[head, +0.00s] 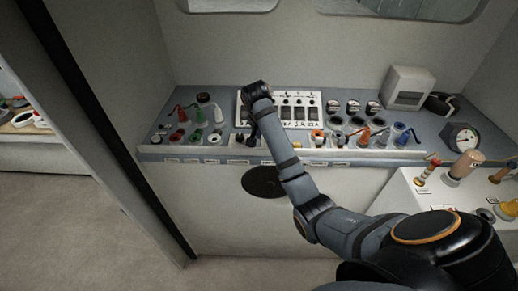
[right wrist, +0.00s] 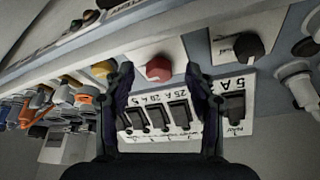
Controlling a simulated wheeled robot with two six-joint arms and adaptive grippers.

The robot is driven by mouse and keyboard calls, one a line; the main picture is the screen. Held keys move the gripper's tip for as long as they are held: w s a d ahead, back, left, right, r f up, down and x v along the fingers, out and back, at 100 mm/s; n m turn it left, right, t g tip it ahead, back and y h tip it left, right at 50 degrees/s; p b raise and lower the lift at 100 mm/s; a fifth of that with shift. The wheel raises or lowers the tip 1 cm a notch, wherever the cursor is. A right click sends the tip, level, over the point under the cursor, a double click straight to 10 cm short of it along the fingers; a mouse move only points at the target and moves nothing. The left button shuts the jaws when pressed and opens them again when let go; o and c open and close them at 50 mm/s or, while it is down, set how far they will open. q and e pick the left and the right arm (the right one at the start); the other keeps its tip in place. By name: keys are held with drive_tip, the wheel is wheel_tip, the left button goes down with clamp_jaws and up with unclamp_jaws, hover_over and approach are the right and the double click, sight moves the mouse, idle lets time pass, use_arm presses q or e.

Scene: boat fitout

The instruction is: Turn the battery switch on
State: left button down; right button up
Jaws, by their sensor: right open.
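A red knob (right wrist: 158,68) on a white plate shows in the right wrist view, between the two fingers of my right gripper (right wrist: 160,88). It looks like the battery switch, but I cannot read a label on it. The fingers stand apart on either side of the knob; I cannot tell whether they touch it. In the head view my right gripper (head: 253,134) is at the front edge of the console, in front of the switch panel (head: 300,98). The red knob is not clearly visible there. My left gripper is not in view.
A black knob (right wrist: 240,46) and a yellow knob (right wrist: 103,68) flank the red one. Rocker switches (right wrist: 178,113) with ampere labels are close by the fingers. Coloured plugs (head: 195,117) and connectors crowd the console.

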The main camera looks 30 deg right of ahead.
drive_tip(key=s+a, duration=0.5)
drive_tip(key=a, duration=0.2)
drive_tip(key=shift+s+a, duration=0.15)
drive_tip(key=shift+a, duration=0.1)
drive_tip(key=s+f+n+b, duration=0.2)
drive_tip(key=f+n, duration=0.1)
drive_tip(key=f, duration=1.1)
drive_tip(key=s+f+n+y+b, duration=0.1)
drive_tip(key=s+f+n+b, duration=0.15)
drive_tip(key=f, duration=1.05)
drive_tip(key=s+f+n+b, duration=0.1)
drive_tip(key=f+n+b, duration=0.15)
drive_tip(key=f, duration=1.15)
drive_tip(key=s+f+n+g+y+b, duration=0.1)
drive_tip(key=s+f+n+b, duration=0.15)
drive_tip(key=s+f, duration=1.35)
drive_tip(key=s+f+b, duration=0.1)
drive_tip(key=s+f, duration=0.2)
drive_tip(key=s, duration=0.3)
drive_tip(key=s+d+f+b, duration=0.1)
drive_tip(key=s+f, duration=0.3)
drive_tip(key=s, duration=0.3)
drive_tip(key=s+d+f+b, duration=0.1)
drive_tip(key=s+f, duration=0.3)
drive_tip(key=s, duration=0.3)
drive_tip(key=shift+n+y+b, duration=0.3)
drive_tip(key=shift+n+y, duration=0.1)
drive_tip(key=shift+n, duration=0.05)
